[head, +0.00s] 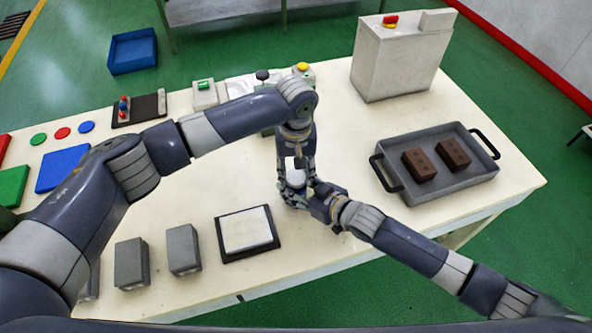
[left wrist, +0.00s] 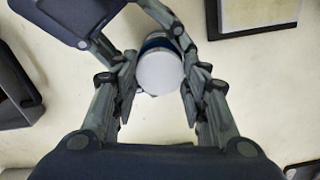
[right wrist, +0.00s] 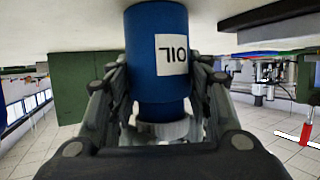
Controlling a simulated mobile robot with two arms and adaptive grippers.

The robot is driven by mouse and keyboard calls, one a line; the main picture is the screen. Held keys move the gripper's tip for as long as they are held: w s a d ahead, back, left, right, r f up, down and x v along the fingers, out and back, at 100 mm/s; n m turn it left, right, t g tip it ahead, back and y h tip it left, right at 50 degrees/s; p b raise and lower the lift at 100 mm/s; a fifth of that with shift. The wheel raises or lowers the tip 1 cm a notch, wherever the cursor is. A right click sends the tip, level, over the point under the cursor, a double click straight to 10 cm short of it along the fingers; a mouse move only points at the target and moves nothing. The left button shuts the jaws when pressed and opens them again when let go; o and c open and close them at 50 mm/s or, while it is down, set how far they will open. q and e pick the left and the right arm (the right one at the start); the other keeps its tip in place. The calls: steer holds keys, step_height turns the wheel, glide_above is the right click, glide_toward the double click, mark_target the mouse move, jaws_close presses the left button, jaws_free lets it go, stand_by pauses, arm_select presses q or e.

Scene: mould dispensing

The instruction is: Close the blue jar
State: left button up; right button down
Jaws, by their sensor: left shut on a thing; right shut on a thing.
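The blue jar (right wrist: 155,55) shows in the right wrist view, which is upside down, with a white label reading OIL. My right gripper (right wrist: 160,80) is shut around its body; it also shows in the head view (head: 303,192). The white round lid (left wrist: 160,72) is seen from above in the left wrist view, between the fingers of my left gripper (left wrist: 158,92), with a blue rim of the jar behind it. In the head view, my left gripper (head: 296,165) points down over the white lid (head: 297,178). I cannot tell whether the lid is seated.
A grey tray (head: 480,172) with two brown bricks (head: 420,164) stands at the right. A framed white pad (head: 246,229) and grey blocks (head: 132,263) lie near the front edge. A grey box (head: 400,60) stands at the back right. The table is clear between jar and tray.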

arm_select(q)
steer(key=o, duration=1.2)
steer(key=shift+r, duration=2.25)
steer(key=shift+c, duration=1.2)
steer(key=shift+r, duration=0.15)
steer(key=shift+c, duration=0.2)
steer(key=shift+r+n, duration=1.6)
